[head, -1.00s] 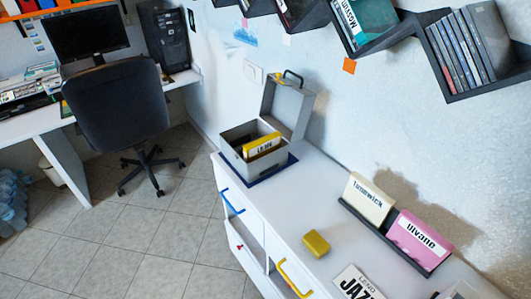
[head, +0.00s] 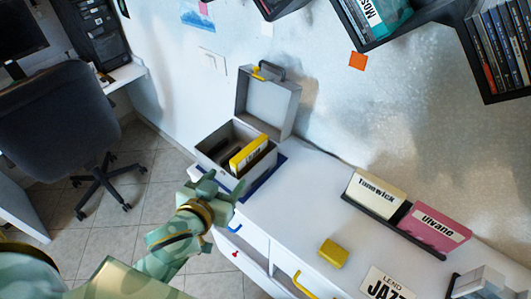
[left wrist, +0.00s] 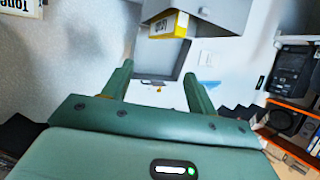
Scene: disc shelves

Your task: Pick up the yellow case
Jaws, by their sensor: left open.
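The yellow case (head: 250,153) stands on edge in an open grey box (head: 266,179), and its labelled side shows. The box's lid (head: 268,105) is raised against the wall side. The yellow case also shows at the top of the left wrist view (left wrist: 168,25), inside the box. My left gripper (head: 221,188) is open and empty, in front of the box's near side, apart from the case. Its two fingers (left wrist: 157,72) point towards the box in the left wrist view. My right gripper is not in view.
The box sits on a blue mat on a white cabinet (head: 290,205). A small yellow block (head: 333,253), a "JAZZ" card (head: 385,285) and a dark rack with cream (head: 373,197) and pink (head: 433,230) cases are to the right. Wall shelves (head: 430,22) hang above.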

